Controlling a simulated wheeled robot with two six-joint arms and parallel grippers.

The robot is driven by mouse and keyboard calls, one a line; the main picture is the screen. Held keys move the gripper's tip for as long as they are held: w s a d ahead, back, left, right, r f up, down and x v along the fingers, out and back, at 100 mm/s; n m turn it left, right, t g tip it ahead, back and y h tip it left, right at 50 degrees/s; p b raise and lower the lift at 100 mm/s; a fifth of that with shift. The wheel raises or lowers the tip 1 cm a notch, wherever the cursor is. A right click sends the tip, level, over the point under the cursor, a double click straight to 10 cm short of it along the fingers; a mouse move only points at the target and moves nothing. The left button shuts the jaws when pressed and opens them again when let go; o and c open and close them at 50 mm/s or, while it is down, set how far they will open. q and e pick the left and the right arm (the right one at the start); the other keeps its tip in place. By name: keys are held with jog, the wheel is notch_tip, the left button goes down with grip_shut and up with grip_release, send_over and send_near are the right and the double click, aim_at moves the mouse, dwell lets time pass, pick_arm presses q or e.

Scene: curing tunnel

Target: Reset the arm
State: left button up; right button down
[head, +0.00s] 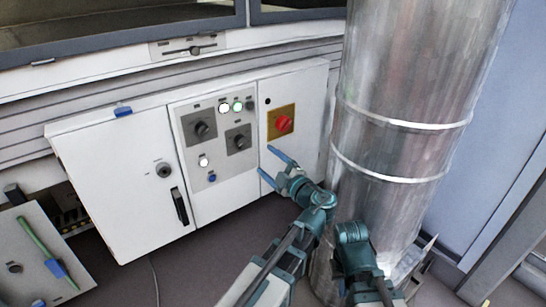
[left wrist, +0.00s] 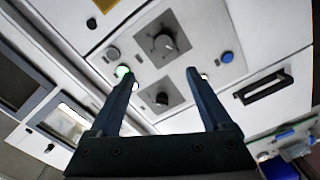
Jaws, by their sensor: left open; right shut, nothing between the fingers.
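My left gripper (head: 265,159) is open and empty, in front of the lower right of a white control cabinet (head: 240,195). Its two blue fingers point up and left toward the panel. In the left wrist view the spread fingers (left wrist: 161,72) frame the grey knob plates, with a lit green lamp (left wrist: 122,72) beside one fingertip; no contact can be made out. My right arm (head: 354,255) shows in front of the metal column, but its gripper fingers do not show.
A large metal duct (head: 400,100) stands close on the right. A plate with a green-and-blue tool (head: 45,250) is at lower left.

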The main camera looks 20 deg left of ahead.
pick_arm(q)
jog(key=s+a+f+m+g+h, duration=0.25)
jog(key=s+f+m, duration=0.2)
jog(key=f, duration=0.25)
jog(key=s+a+f+m+g+h, duration=0.25)
jog(key=f+m+g, duration=0.2)
jog(key=f, duration=0.35)
jog(key=s+d+f+m+g+h, duration=0.3)
jog(key=s+d+f+m+h, duration=0.55)
jog(key=m, duration=0.55)
jog(key=s+d+r+m+g+p, duration=0.1)
jog(key=s+d+r+m+p, duration=0.1)
jog(key=d+r+p, duration=0.5)
jog(key=s+d+r+m+p, duration=0.2)
jog(key=s+d+r+p, duration=0.15)
jog(key=r+p, duration=0.4)
notch_tip(320, 180, up, 37)
jog(key=p, duration=3.5)
jog(key=shift+w+d+f+n, duration=0.2)
jog(key=shift+w+d+n, duration=0.1)
jog(key=shift+w+d, duration=0.1)
jog(key=shift+c, duration=0.3)
